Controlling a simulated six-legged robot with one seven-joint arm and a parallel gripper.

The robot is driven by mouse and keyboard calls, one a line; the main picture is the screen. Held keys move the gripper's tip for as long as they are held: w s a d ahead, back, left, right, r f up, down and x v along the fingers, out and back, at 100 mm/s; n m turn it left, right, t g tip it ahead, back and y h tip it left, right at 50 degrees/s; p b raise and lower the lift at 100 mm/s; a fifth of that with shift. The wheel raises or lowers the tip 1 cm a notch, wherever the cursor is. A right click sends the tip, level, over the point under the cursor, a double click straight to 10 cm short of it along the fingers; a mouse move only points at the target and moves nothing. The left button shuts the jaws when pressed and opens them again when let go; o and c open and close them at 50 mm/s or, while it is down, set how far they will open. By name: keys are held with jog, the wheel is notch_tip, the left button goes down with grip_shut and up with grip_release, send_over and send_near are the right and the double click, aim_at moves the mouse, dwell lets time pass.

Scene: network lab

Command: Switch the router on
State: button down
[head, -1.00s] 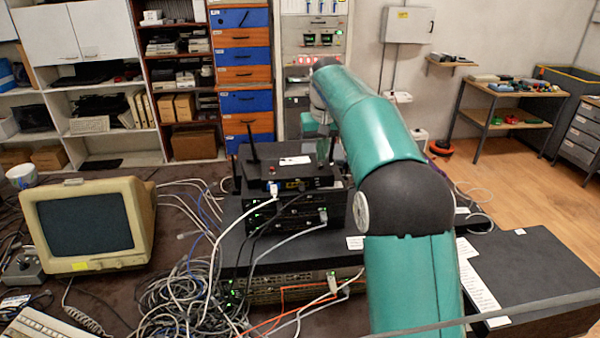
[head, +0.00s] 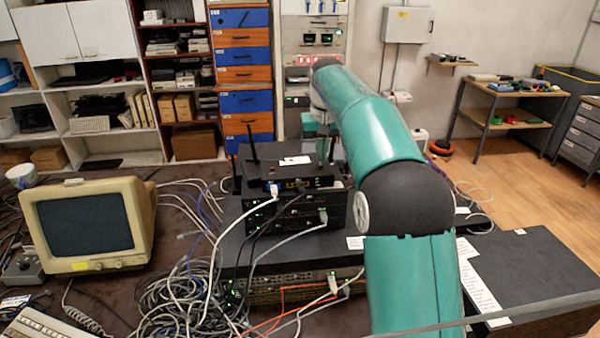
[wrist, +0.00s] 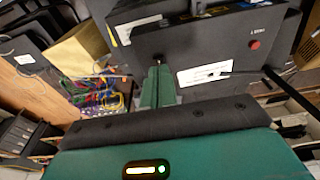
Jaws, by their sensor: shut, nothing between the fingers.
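The router (head: 310,181) is a flat black box with upright antennas, on top of a stack of black units in the head view. In the wrist view, the router (wrist: 215,45) shows its dark top with a white label (wrist: 205,73) and a round red button (wrist: 255,44). My gripper (wrist: 158,72) is shut and empty, its green fingers at the router's edge, left of the label and apart from the red button. A small dark part sits at the fingertips; I cannot tell whether they touch it. In the head view my arm partly hides the router's right side.
Tangled cables (head: 185,295) lie left of the stack, and some plug into its front. A beige monitor (head: 85,225) stands at the left. A black case (head: 540,265) lies at the right. An antenna (wrist: 285,85) sticks out at the right in the wrist view.

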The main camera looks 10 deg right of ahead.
jog(key=shift+f, duration=0.85)
dwell(0.7)
jog(key=shift+r, duration=3.5)
jog(key=s+r+t, duration=0.1)
jog(key=s+r, duration=0.1)
jog(key=s, duration=0.8)
jog(key=s+r+t, duration=0.1)
jog(key=s+r, duration=0.1)
jog(key=s, duration=0.7)
jog(key=s+f+t, duration=0.1)
jog(key=s+f, duration=0.6)
jog(key=s, duration=0.3)
jog(key=s+f, duration=0.6)
jog(key=s, duration=0.5)
jog(key=shift+f+t, duration=0.35)
jog(key=shift+t, duration=0.05)
